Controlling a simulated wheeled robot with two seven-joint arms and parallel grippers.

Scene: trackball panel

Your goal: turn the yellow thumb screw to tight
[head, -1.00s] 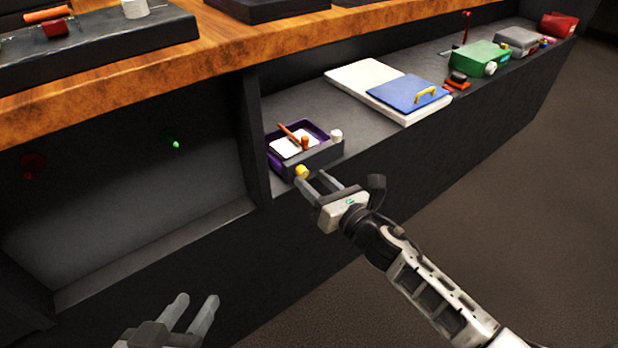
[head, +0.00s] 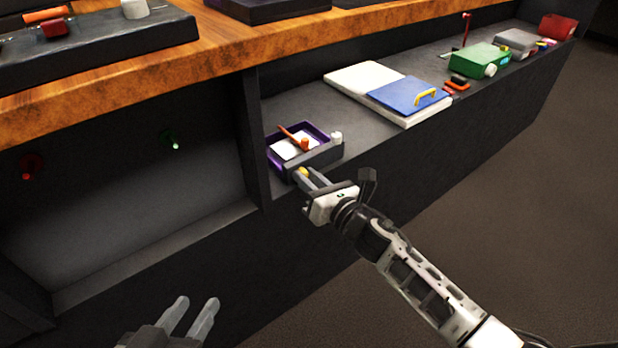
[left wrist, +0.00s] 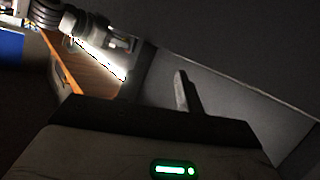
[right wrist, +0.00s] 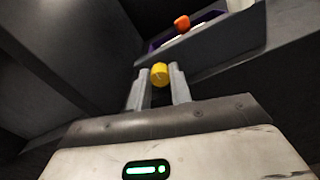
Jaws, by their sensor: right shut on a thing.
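The yellow thumb screw (head: 302,172) sits on the front of a small dark box with a purple tray, on the lower shelf. In the right wrist view the yellow thumb screw (right wrist: 159,74) shows its round face between the two fingers. My right gripper (head: 305,177) is shut on it; its fingers (right wrist: 160,82) touch the screw from both sides. The fingers partly cover the screw in the head view. My left gripper (head: 190,318) is open and empty, low at the left, away from the box.
The purple tray (head: 275,158) holds a white pad and an orange-handled part (head: 303,144); a white knob (head: 336,137) is beside it. A blue lid (head: 408,92) with a yellow handle lies farther right. A dark upright divider (head: 253,140) stands just left of the tray.

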